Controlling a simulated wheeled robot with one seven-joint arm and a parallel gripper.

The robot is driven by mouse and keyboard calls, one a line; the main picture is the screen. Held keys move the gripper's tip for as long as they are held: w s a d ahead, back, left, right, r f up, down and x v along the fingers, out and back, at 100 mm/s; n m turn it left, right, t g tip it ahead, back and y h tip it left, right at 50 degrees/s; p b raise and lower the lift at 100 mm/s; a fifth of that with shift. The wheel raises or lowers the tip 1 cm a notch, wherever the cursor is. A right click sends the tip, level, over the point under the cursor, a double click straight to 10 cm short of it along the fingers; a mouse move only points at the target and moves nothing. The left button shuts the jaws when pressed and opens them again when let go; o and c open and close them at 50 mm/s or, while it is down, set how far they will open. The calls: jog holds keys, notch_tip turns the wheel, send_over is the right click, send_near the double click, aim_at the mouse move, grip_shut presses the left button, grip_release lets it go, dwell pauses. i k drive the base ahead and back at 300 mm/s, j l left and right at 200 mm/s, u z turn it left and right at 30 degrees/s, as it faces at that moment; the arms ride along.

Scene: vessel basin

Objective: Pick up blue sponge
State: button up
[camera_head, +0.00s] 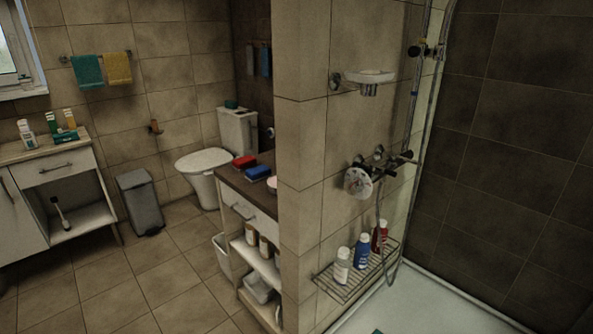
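The blue sponge (257,173) lies on the dark top of a vanity cabinet (236,186), near the middle of the view. A red sponge (245,162) lies just behind it and to its left. A pinkish rounded item (272,184) sits to its right, partly hidden by the tiled partition wall. My gripper is not in this view.
The tiled partition wall (303,150) stands right of the cabinet, with a shower and wire rack (357,270) of bottles beyond. A toilet (207,165) and grey bin (140,203) stand behind. The tiled floor (140,275) at left front is clear.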

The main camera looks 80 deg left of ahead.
aim_at(253, 174)
jog(key=u, duration=2.35)
